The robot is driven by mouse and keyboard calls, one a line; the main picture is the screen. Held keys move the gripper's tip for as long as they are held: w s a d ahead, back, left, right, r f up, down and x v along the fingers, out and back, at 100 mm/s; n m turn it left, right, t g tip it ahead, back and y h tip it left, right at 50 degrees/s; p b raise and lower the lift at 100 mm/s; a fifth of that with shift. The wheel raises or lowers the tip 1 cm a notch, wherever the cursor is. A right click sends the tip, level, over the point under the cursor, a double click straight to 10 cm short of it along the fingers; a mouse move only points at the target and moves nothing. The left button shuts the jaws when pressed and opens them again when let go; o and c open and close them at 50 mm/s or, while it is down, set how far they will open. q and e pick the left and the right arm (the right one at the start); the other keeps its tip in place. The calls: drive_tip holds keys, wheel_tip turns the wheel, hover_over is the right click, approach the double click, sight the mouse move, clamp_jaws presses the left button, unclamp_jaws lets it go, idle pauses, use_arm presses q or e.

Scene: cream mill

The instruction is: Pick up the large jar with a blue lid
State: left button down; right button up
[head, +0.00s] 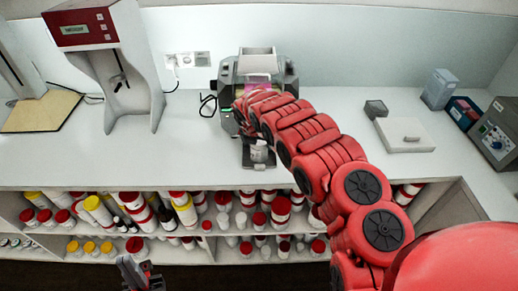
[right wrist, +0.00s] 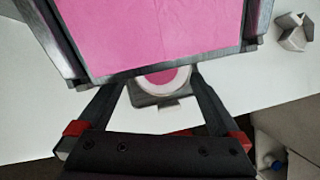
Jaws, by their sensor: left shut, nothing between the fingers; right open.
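A small whitish jar (head: 258,152) stands on the dark front plate of the grey mill (head: 283,78). In the right wrist view a round white-rimmed jar (right wrist: 141,82) with a pink middle shows partly under the mill's edge, between the fingers of my right gripper (right wrist: 160,85). That gripper is open, and I cannot tell whether it touches the jar. In the head view my right arm hides its fingers. My left gripper (head: 135,274) is shut and empty, low in front of the shelves.
The white counter (head: 330,95) has free room left of the mill. A tall dispenser (head: 125,75) stands at left. A flat balance (head: 404,134) and boxes (head: 439,90) stand at right. Shelves below hold several jars with red and yellow lids (head: 183,207).

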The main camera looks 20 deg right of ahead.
drive_tip(key=shift+x, duration=0.85)
drive_tip(key=shift+w+d+f, duration=0.1)
drive_tip(key=shift+d+f, duration=0.05)
drive_tip(key=shift+f, duration=0.4)
drive_tip(key=shift+c, duration=0.3)
drive_tip(key=c, duration=1.1)
drive_tip(key=shift+o, duration=0.2)
drive_tip(key=shift+r, duration=0.15)
